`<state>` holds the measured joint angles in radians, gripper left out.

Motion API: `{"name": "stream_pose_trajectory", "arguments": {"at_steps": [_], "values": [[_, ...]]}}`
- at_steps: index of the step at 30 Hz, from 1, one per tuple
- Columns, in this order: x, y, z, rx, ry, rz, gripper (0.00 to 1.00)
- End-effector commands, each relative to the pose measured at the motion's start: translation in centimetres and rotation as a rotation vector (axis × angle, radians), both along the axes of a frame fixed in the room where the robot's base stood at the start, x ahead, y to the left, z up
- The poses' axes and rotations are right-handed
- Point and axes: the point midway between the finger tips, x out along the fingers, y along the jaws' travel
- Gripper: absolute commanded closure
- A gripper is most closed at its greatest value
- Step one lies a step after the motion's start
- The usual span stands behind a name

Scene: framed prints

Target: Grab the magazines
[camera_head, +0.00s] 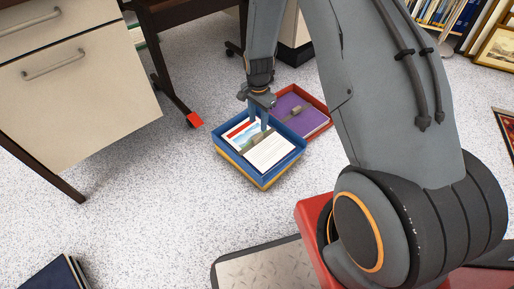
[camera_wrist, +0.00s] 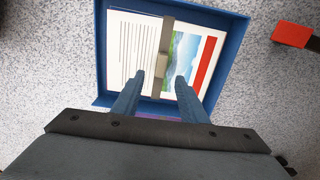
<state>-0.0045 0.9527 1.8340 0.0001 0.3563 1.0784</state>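The magazines (camera_head: 268,150) lie in a blue tray (camera_head: 231,157) on the floor. My gripper (camera_head: 258,124) points down over the tray. In the wrist view my gripper (camera_wrist: 159,80) is open, its two fingers apart with nothing held between them. The fingertips overlap the near part of the magazines; whether they touch cannot be told.
A red tray (camera_head: 327,122) with a purple item (camera_head: 292,118) sits right behind the blue tray. A yellow edge (camera_head: 252,176) shows beneath the blue tray. Open speckled floor lies in front.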

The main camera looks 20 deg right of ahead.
Motion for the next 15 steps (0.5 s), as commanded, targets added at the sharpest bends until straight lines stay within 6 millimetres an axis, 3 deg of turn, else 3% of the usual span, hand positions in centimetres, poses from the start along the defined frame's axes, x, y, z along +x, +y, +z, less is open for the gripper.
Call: {"name": "stream_pose_trajectory", "arguments": {"at_steps": [9, 15], "values": [[0.5, 0.0, -3.7, 0.0, -0.001, -0.023, 0.61], [0.5, 0.0, -4.8, 0.0, -0.001, -0.022, 0.61]]}}
